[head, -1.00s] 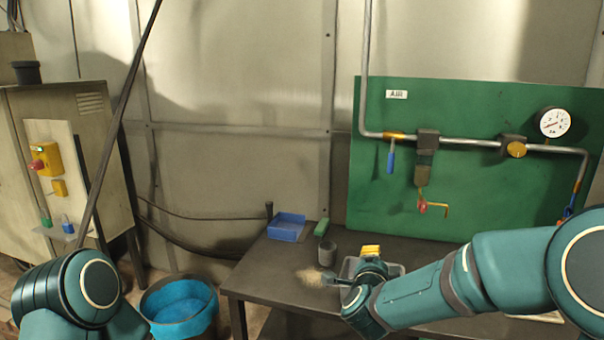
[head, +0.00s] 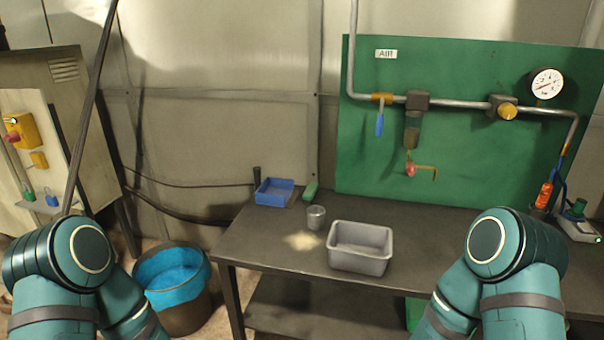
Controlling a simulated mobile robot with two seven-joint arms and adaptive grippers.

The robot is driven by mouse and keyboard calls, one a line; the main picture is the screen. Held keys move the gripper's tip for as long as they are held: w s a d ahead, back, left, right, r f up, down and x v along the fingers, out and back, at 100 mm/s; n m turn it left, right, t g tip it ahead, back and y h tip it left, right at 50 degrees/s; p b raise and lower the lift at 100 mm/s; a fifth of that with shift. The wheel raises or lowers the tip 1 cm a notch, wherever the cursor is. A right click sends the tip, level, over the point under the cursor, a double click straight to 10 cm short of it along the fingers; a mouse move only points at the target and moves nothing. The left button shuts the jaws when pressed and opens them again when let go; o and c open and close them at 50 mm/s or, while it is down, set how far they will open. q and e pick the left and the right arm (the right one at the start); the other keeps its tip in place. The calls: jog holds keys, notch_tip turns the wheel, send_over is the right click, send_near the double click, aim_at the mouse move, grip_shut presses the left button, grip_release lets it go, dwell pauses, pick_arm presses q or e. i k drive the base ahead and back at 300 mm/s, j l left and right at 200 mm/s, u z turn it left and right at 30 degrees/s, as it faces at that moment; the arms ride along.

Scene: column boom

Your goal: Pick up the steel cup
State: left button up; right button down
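A small grey steel cup (head: 316,218) stands upright on the dark table (head: 262,243), near the middle of the head view. It is just left of and behind a grey bin, beside a pale sandy patch on the tabletop. Nothing holds the cup. Both of my arms show only their upper links, at the lower left and lower right. Neither gripper is in the frame.
The grey bin (head: 360,248) stands right of the cup. A blue tray (head: 274,192) and a green object (head: 310,190) lie behind it. A green panel (head: 450,130) with pipes rises behind the table. A blue-lined bucket (head: 173,285) stands on the floor at left.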

aim_at(315, 213)
jog(key=i+j+z, duration=0.1)
jog(key=i+j, duration=0.35)
jog(key=j, duration=0.2)
jog(key=i+j+z, duration=0.15)
jog(key=i+j, duration=0.1)
jog(key=j, duration=0.1)
